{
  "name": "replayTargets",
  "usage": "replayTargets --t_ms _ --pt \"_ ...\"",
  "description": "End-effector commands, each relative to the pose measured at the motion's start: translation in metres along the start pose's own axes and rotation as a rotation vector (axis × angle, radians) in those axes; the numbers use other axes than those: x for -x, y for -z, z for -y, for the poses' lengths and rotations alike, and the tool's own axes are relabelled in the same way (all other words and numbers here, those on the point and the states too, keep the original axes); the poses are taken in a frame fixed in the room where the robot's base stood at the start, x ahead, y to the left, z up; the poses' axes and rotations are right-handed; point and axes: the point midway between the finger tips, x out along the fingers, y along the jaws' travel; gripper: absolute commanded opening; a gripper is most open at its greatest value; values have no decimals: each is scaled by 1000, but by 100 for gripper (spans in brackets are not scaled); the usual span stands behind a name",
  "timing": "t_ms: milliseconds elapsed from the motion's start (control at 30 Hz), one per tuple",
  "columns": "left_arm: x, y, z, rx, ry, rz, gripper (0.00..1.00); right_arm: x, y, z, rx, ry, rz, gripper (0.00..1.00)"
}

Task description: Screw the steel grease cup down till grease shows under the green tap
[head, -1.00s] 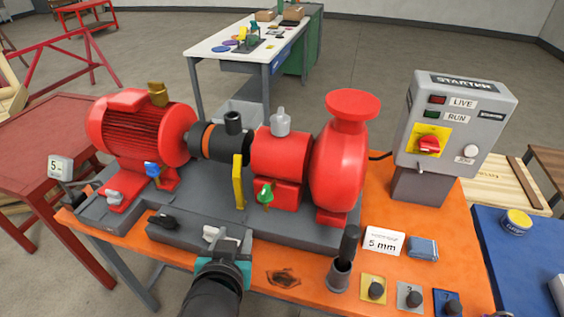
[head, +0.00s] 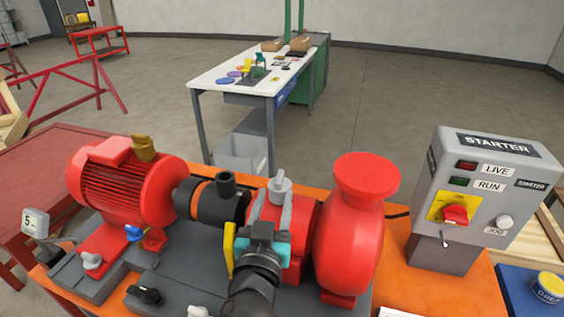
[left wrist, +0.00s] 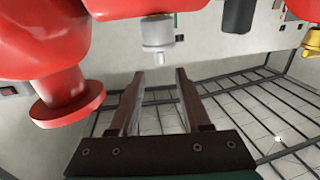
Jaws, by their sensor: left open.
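The steel grease cup (head: 280,186) stands upright on top of the red bearing housing (head: 258,212), with its small knob upward. My left gripper (head: 273,202) is open and empty, in front of the housing and close to the cup. In the left wrist view the picture is turned over: the cup (left wrist: 157,32) hangs from the top, just beyond the gap between the open fingers (left wrist: 159,76), apart from them in the picture. The green tap is hidden behind my left arm in the head view, and no grease shows. My right gripper is not in view.
The red pump casing (head: 348,245) stands close right of my gripper, with its flange (head: 367,178) above. The starter box (head: 480,190) stands at right. Air above the housing is clear.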

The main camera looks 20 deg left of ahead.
Motion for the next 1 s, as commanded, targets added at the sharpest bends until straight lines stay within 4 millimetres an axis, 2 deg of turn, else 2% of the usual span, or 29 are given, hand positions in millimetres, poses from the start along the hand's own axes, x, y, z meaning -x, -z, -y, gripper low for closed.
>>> replayTargets --t_ms 267,533,733,1000 --pt "-46 2 0 -2 0 -2 48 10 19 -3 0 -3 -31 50" --pt "-86 2 1 -1 1 0 48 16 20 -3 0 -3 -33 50" --pt "-103 0 1 -1 1 1 48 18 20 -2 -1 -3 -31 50" --pt "-108 0 1 0 0 2 48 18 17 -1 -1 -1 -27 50"
